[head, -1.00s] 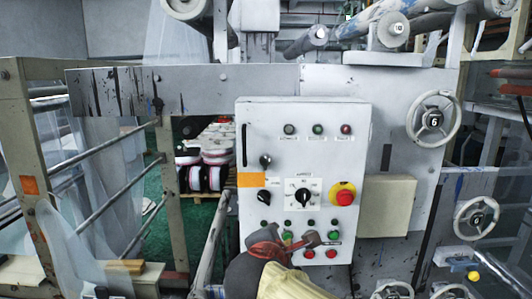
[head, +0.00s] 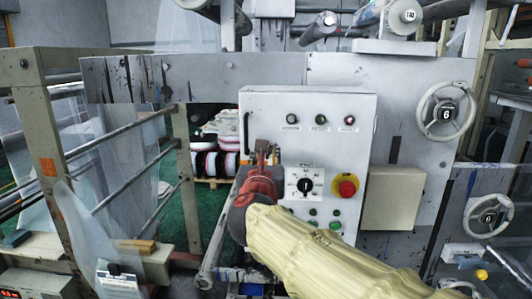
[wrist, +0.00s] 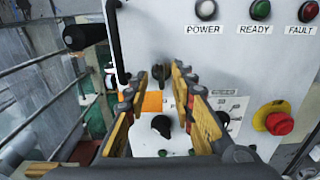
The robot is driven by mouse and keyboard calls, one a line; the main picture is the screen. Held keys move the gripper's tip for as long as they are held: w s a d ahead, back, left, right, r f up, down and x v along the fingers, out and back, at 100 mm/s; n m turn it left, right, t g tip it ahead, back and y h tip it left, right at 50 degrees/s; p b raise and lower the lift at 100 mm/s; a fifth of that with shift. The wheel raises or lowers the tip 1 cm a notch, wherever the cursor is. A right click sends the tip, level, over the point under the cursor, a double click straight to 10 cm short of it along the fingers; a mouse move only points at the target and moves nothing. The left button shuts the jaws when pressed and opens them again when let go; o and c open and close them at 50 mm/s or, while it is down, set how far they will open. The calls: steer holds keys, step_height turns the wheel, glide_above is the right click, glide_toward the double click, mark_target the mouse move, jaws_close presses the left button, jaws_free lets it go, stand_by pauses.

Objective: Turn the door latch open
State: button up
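The grey control cabinet (head: 275,102) stands in the middle of the head view. The door latch (wrist: 161,73) is a small dark knob on its face, above an orange label (wrist: 152,102); in the wrist view it shows between the tips of my fingers. My gripper (head: 264,151) is in front of the cabinet's left part in the head view and covers the latch there. In the wrist view my gripper (wrist: 160,70) is open, with one finger on each side of the latch. I cannot tell whether either finger touches it.
A black rotary switch (wrist: 161,126) sits below the latch. A selector dial (head: 305,185) and a red emergency button (head: 346,188) are to the right. A black vertical handle (head: 246,134) runs along the cabinet's left edge. Metal rails (head: 130,184) lie left.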

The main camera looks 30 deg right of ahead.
steer(key=shift+x, duration=0.9)
steer(key=shift+s, duration=0.1)
steer(key=shift+c, duration=1.3)
steer(key=c, duration=0.4)
